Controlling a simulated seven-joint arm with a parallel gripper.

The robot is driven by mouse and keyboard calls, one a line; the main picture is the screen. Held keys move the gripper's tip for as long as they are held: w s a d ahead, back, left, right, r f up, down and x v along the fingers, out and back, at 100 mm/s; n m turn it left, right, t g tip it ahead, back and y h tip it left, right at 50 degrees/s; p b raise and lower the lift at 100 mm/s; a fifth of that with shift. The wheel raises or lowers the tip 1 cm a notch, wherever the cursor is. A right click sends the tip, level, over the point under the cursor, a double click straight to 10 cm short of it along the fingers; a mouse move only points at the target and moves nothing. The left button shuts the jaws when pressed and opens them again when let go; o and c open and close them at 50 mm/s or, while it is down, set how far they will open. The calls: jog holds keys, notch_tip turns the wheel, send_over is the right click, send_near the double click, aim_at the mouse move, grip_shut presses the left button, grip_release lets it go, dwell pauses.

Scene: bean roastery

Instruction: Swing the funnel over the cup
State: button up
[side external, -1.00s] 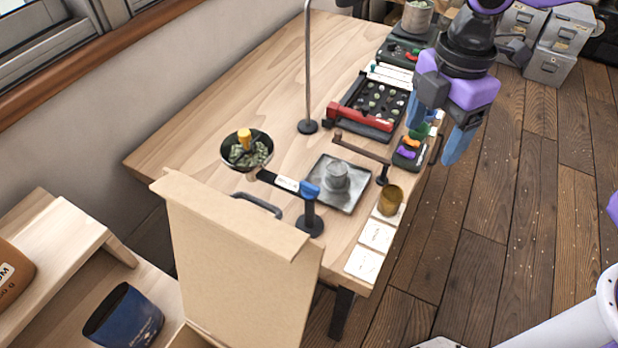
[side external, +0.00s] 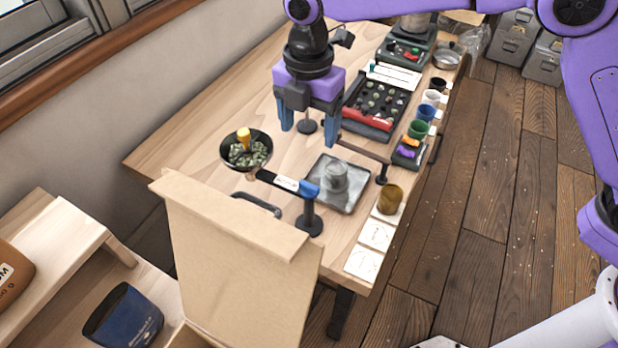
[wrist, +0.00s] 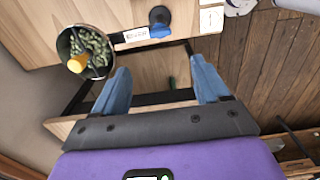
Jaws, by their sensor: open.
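The funnel appears to be the dark bowl-shaped vessel (side external: 262,163) holding green beans, with a yellow piece standing in it. It also shows at upper left in the wrist view (wrist: 103,68). A flat black bar with a white label (side external: 284,183) runs from near its rim to a blue clamp (side external: 307,189) on a short black post (side external: 311,219). A grey cup (side external: 335,176) stands on a square metal tray (side external: 348,205), right of the funnel. My gripper (side external: 309,133) is open and empty above the table, behind the tray; its blue fingers also show in the wrist view (wrist: 163,78).
A brown bar (side external: 360,148) on a black post stands behind the tray. A brown cup (side external: 390,200) and several coloured cups line the right table edge. A red-fronted bean case (side external: 375,105) lies behind. A cardboard box (side external: 235,265) stands in front. The table's back left is clear.

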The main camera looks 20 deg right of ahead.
aim_at(309, 184)
notch_tip(309, 184, down, 15)
jog(key=shift+r, duration=0.1)
dwell(0.3)
jog(key=shift+c, duration=0.3)
grip_shut()
